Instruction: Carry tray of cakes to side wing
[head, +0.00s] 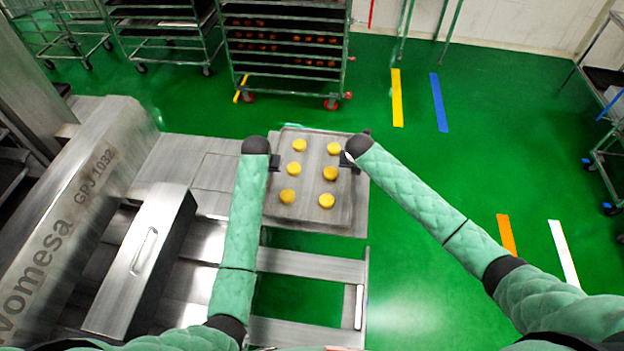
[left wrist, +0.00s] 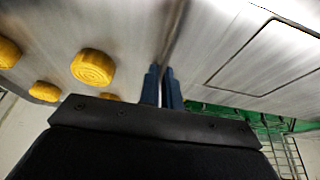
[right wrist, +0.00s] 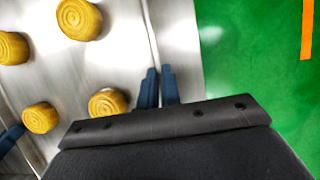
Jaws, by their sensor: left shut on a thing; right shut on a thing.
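A metal tray (head: 312,210) with several round yellow cakes (head: 330,173) lies over the end of the machine's flat metal surface. My left gripper (head: 274,162) is shut on the tray's left rim, and the left wrist view shows its blue fingers (left wrist: 163,88) closed around the thin edge. My right gripper (head: 346,160) is shut on the tray's right rim, and the right wrist view shows its fingers (right wrist: 158,88) on that edge. The tray looks level. I cannot tell whether it touches the surface below.
The encrusting machine (head: 75,210) stands at the left. A metal side frame (head: 310,264) extends just nearer than the tray. A wheeled rack (head: 287,50) with loaded shelves stands behind. Green floor with coloured strips is free to the right; another rack (head: 605,150) stands at the far right.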

